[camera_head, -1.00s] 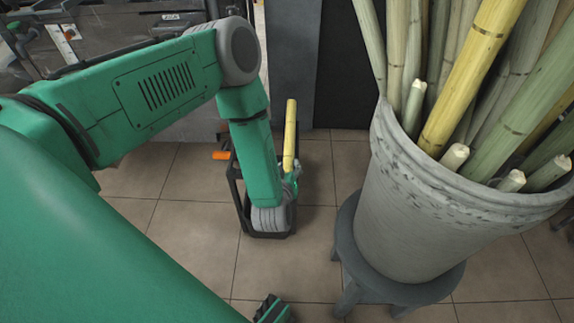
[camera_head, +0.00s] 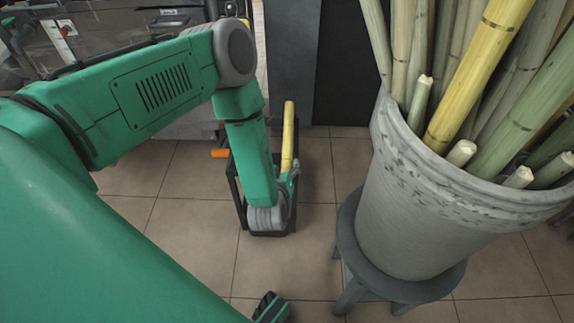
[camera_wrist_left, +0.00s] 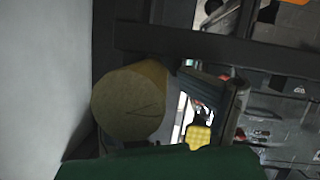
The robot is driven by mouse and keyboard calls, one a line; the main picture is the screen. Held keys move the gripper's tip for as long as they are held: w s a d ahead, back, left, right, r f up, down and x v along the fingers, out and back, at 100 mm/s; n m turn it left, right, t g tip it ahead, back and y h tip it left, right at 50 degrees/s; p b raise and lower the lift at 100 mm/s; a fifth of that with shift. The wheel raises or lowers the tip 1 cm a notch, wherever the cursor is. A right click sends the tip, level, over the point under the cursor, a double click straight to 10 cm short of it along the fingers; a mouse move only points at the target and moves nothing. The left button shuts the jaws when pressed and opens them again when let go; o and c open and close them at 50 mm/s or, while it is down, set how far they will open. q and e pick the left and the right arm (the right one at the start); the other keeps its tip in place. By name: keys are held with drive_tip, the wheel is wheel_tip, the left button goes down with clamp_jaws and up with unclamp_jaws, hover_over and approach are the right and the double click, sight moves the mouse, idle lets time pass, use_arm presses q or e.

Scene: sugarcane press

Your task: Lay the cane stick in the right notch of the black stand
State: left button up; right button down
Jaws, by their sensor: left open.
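The yellow cane stick (camera_head: 288,136) is at the right side of the black stand (camera_head: 238,190), its far part showing beyond my arm. Its round cut end (camera_wrist_left: 130,102) shows close up in the left wrist view, beside a dark bar of the stand (camera_wrist_left: 200,42). My left gripper (camera_head: 291,180) is open, low at the stand and right by the stick. One finger shows beside the cane end in the wrist view. My forearm hides much of the stand and the near part of the stick, so the notch itself cannot be made out.
A large grey bucket (camera_head: 400,190) full of cane stands on a dark round stool (camera_head: 350,245) to the right. An orange piece (camera_head: 220,153) shows at the stand's left. Machinery is behind. Tiled floor is clear between stand and stool.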

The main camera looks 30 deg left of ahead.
use_arm(q)
drive_tip(key=shift+w+d+r, duration=0.15)
drive_tip(key=shift+w+d+r, duration=0.15)
drive_tip(key=shift+d+r, duration=0.05)
drive_tip(key=shift+d, duration=0.1)
drive_tip(key=f+v, duration=0.1)
drive_tip(key=v, duration=1.1)
drive_tip(key=s+d+f+m+g+h, duration=0.2)
drive_tip(key=s+f+m+g+h, duration=0.25)
drive_tip(key=s+m, duration=0.2)
drive_tip(key=s+a+r+m+g+h, duration=0.1)
drive_tip(key=s+a+m+g, duration=0.1)
drive_tip(key=s+g, duration=0.3)
drive_tip(key=s+a+r+m+g, duration=0.1)
drive_tip(key=s+a+g, duration=0.1)
drive_tip(key=s, duration=0.5)
wheel_tip(320, 180, up, 16)
drive_tip(key=p, duration=1.6)
drive_tip(key=shift+s, duration=0.35)
drive_tip(key=shift+d+f+g, duration=0.15)
drive_tip(key=shift+g, duration=0.1)
